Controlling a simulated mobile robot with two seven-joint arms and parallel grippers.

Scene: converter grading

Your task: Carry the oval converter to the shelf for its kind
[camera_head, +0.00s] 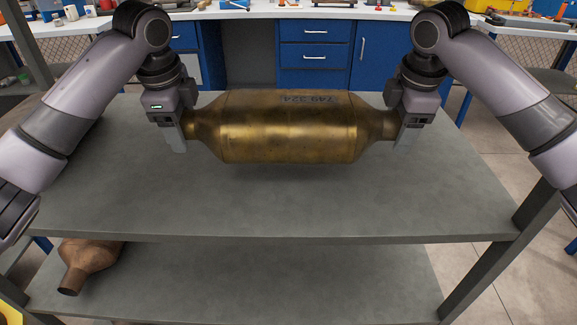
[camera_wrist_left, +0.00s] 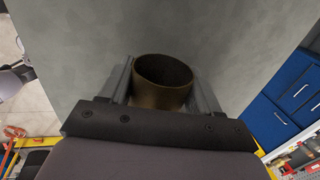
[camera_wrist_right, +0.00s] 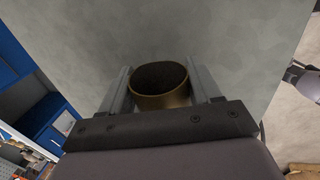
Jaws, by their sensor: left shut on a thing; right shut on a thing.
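The oval converter (camera_head: 290,128) is a brassy metal canister with a pipe end on each side and dark digits on its upper face. It lies level, left to right, over the upper grey shelf (camera_head: 270,205); I cannot tell for sure whether it touches it. My left gripper (camera_head: 178,135) is shut on its left pipe end, and the open pipe mouth (camera_wrist_left: 162,82) shows between the fingers in the left wrist view. My right gripper (camera_head: 405,135) is shut on its right pipe end, whose mouth (camera_wrist_right: 160,84) shows in the right wrist view.
A lower shelf (camera_head: 260,285) holds a brown, rusty converter (camera_head: 88,262) at its left. The front of the upper shelf is bare. Grey posts (camera_head: 495,265) stand at the right. Behind are blue cabinets (camera_head: 315,55) under a white worktop (camera_head: 270,11) with tools.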

